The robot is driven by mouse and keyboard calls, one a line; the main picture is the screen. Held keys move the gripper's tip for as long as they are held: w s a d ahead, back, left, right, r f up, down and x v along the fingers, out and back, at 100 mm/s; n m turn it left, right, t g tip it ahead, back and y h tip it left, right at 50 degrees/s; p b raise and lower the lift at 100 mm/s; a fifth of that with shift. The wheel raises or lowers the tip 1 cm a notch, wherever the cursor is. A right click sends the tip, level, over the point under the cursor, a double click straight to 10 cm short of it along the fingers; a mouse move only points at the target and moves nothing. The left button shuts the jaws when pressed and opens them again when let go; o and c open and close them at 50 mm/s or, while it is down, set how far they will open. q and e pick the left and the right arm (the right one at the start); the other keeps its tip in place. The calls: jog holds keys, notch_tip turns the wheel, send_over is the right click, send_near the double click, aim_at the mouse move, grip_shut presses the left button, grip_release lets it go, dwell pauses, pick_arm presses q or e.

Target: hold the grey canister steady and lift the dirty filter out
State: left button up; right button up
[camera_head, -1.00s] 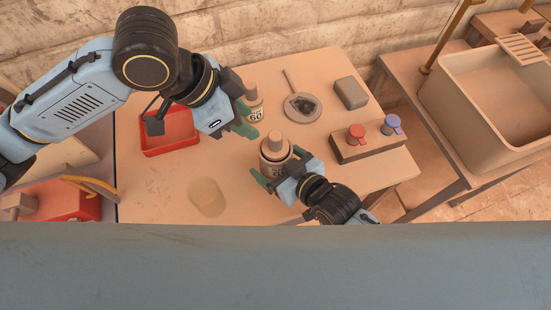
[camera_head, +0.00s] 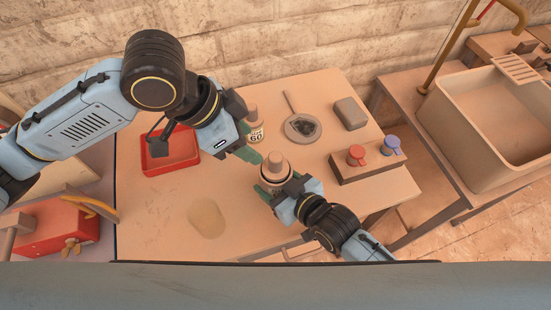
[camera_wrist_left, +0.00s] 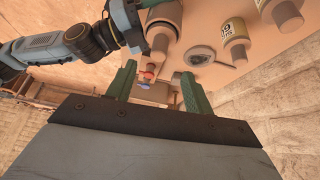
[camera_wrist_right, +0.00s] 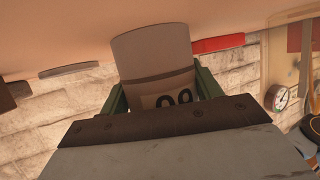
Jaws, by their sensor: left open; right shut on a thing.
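The grey canister (camera_head: 270,185) stands upright on the table, with a narrower stub, perhaps the dirty filter (camera_head: 275,162), rising from its open top. My right gripper (camera_head: 274,190) is shut around the canister's side. In the right wrist view the canister (camera_wrist_right: 152,55) and its partly hidden dark number sit between the fingers. My left gripper (camera_head: 251,144) is open and empty, up and left of the canister in the head view. The left wrist view shows the canister (camera_wrist_left: 165,18) and stub (camera_wrist_left: 159,47) beyond and above its fingertips.
A second numbered bottle (camera_head: 254,126) stands behind my left gripper. A round dish (camera_head: 303,128) with dark residue, a grey block (camera_head: 350,113) and a red-and-blue-knobbed manifold (camera_head: 367,164) lie to the right. A red tray (camera_head: 183,163) is at the left. The table's front left is clear apart from a stain.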

aim_at(276, 156)
pick_arm(q)
jog(key=d+n+y, duration=0.1)
jog(key=n, duration=0.1)
jog(key=w+d+r+n+g+y, duration=0.1)
jog(key=d+n, duration=0.1)
jog(key=d+r+n+y, duration=0.1)
jog(key=shift+w+d+n, duration=0.15)
jog(key=shift+w+n, duration=0.05)
jog(key=shift+n, duration=0.2)
jog(key=f+n, duration=0.1)
jog(key=f, duration=0.2)
jog(key=f+n+y, duration=0.1)
jog(key=f, duration=0.3)
jog(key=d+f+y, duration=0.1)
jog(key=f, duration=0.2)
jog(key=shift+w+f+n+g, duration=0.1)
jog(key=shift+f+n+g, duration=0.2)
jog(key=shift+f+n, duration=0.1)
jog(key=c, duration=1.1)
jog(key=shift+r, duration=4.8)
